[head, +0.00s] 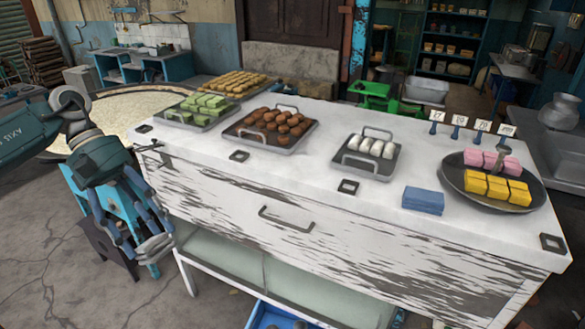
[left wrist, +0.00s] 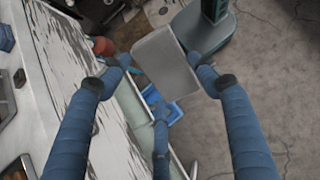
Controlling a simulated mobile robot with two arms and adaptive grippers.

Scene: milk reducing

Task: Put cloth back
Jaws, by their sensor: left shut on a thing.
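My left gripper (head: 143,232) is at the table's left front corner, off the table and lower than its top. My right gripper is not in view.
Trays of green pieces (head: 201,110), brown balls (head: 270,130) and white rolls (head: 367,157) stand on the table. A round pan (head: 456,187) holds pink and yellow blocks. A blue crate (head: 270,317) is below the table.

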